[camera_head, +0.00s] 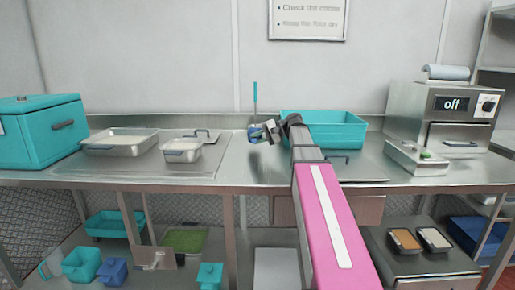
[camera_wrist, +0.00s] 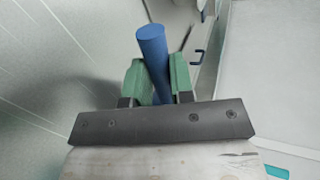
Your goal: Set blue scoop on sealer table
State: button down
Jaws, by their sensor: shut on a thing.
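My gripper (camera_head: 264,133) is over the middle of the steel counter (camera_head: 228,172), left of the teal tub. In the wrist view, its green fingers (camera_wrist: 156,80) are shut on a blue cylindrical handle (camera_wrist: 153,52), which I take to be the blue scoop's. A small blue part (camera_head: 254,134) shows at the gripper in the head view. The rest of the scoop cannot be made out. A steel machine marked "off" (camera_head: 452,108) stands on the right of the counter; I cannot tell whether it is the sealer.
A teal tub (camera_head: 340,134) stands right of my gripper. Metal trays (camera_head: 118,142) and a teal box (camera_head: 38,137) are on the left. A thin upright teal-handled tool (camera_head: 255,93) is behind the gripper.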

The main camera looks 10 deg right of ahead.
jog(key=shift+f, duration=2)
jog(key=c, duration=1)
grip_release()
jog(key=shift+f, duration=0.1)
jog(key=v, duration=1.2)
